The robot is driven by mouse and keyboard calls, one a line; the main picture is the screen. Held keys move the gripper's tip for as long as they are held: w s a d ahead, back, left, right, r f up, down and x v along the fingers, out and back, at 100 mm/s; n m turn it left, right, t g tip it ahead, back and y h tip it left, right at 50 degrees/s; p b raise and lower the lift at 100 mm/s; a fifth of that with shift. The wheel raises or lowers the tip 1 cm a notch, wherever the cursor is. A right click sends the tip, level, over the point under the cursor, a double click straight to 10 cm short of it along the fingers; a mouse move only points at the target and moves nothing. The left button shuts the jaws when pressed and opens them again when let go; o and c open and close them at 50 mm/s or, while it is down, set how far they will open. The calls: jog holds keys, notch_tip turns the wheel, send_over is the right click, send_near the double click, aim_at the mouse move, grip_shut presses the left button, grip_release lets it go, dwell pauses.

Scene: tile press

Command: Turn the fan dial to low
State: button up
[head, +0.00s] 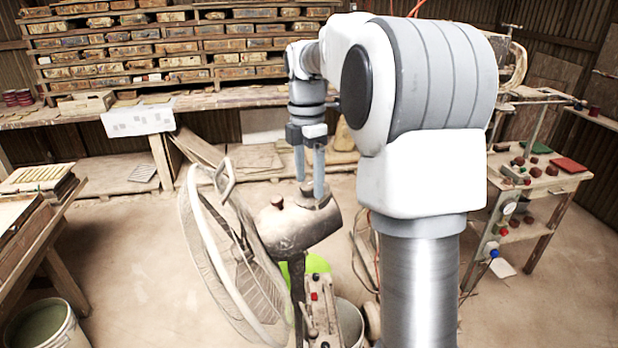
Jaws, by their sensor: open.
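A dusty pedestal fan stands in the centre of the head view, with its wire cage (207,262) facing left and its motor housing (300,224) behind it. A small dark knob (308,187) sits on top of the housing near its right end; a second brown knob (277,201) sticks up further left. I cannot tell which is the fan dial, and no markings are readable. My gripper (310,187) points down with its fingers open at the right knob, one finger on each side in this view. Whether they touch it, I cannot tell.
A control box with a red button (314,296) is on the fan's stand. A bucket (48,326) and a table (35,215) are at left. A workbench (555,180) with red and green pieces is at right. Shelves (170,45) line the back; floor between is mostly clear.

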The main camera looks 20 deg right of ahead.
jog(key=shift+f, duration=0.3)
grip_shut()
dwell(0.3)
jog(key=shift+m, duration=0.3)
jog(key=m+b, duration=0.1)
jog(key=m, duration=0.1)
jog(key=m+t+b, duration=0.1)
jog(key=m+b, duration=0.1)
jog(key=shift+s+t, duration=0.15)
jog(key=shift+t, duration=0.15)
jog(key=shift+m+t+h+b, duration=0.45)
jog(key=shift+m+b, duration=0.45)
jog(key=shift+m, duration=1)
jog(key=shift+r, duration=0.1)
